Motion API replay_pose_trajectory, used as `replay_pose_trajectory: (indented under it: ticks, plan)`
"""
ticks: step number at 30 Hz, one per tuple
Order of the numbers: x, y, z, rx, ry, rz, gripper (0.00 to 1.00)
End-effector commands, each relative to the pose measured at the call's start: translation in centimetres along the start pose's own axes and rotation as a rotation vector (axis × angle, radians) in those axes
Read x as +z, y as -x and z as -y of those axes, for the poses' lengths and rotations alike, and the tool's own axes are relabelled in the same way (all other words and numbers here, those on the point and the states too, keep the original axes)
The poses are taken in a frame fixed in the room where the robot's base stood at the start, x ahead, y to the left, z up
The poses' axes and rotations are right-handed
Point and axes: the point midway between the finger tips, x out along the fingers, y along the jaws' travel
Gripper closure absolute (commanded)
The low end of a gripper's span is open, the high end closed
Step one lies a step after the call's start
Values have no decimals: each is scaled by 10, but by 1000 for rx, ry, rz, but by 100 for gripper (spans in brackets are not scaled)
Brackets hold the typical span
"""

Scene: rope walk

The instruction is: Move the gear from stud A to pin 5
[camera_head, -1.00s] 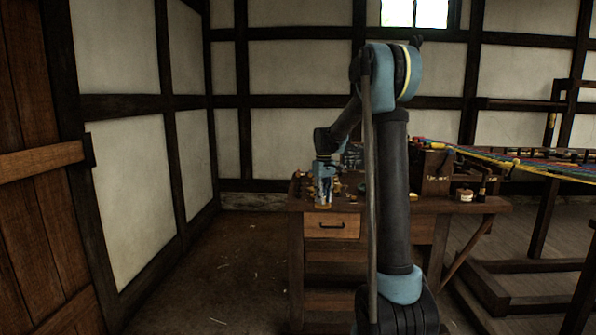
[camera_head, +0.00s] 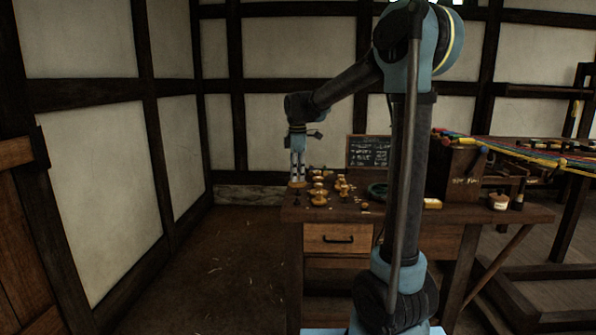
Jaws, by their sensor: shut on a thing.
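My gripper (camera_head: 298,178) points down over the left end of the wooden bench (camera_head: 390,210). It is shut on a small yellow-brown disc-shaped gear (camera_head: 297,185), which shows at its fingertips just above or at the bench top. I cannot tell whether the gear touches anything below it. Several yellow-brown round pieces (camera_head: 319,190) stand on the bench to the right of the gripper. Stud A and pin 5 cannot be told apart at this size.
A small chalkboard (camera_head: 369,151) stands at the back of the bench. A dark ring-shaped thing (camera_head: 377,191) lies in front of it, partly behind my arm. A wooden box (camera_head: 465,170) and a small pot (camera_head: 498,201) are at the right. Coloured ropes (camera_head: 540,150) stretch beyond.

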Motion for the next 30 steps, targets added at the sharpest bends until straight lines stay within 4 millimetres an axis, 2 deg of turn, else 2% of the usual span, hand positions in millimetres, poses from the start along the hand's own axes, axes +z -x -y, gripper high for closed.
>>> replay_pose_trajectory:
  ticks: [8, 30]
  plan:
    - [-2, -1, 4, 0, 40, 0, 100]
    - [2, -30, 3, 0, 32, 0, 100]
